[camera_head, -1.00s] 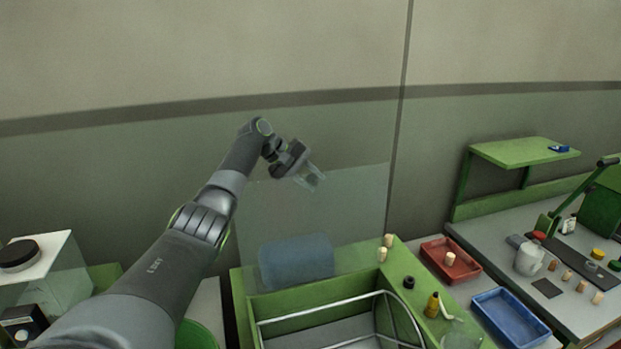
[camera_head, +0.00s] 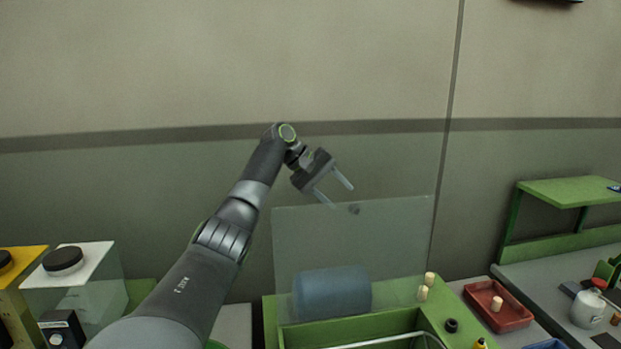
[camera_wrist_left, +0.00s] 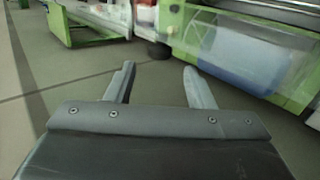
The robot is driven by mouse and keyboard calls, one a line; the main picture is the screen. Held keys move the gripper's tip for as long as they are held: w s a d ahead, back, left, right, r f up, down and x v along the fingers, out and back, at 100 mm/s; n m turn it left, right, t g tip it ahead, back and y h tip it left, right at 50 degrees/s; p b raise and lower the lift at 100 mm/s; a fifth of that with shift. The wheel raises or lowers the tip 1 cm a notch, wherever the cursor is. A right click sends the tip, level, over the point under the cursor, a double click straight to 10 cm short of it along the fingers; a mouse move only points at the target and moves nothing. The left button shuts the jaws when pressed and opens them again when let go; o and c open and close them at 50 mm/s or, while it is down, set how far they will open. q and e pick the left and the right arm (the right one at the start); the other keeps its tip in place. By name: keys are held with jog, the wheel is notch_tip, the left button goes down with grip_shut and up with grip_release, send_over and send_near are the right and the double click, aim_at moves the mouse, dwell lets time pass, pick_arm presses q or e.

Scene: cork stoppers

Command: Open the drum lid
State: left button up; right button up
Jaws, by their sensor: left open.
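My right gripper is out of view.
Corks (camera_head: 422,293) and a black ring stand on the green ledge at the right. A red tray (camera_head: 514,318) with a cork is further right. Clear boxes with black caps (camera_head: 63,261) stand at the left. The wall behind is bare.

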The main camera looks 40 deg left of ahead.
pick_arm(q)
jog(key=b+v, duration=0.2)
jog(key=v, duration=0.8)
jog(key=shift+s+r+b, duration=0.2)
jog(key=shift+r+b, duration=0.05)
jog(key=shift+b, duration=0.1)
jog(key=shift+a+f, duration=0.1)
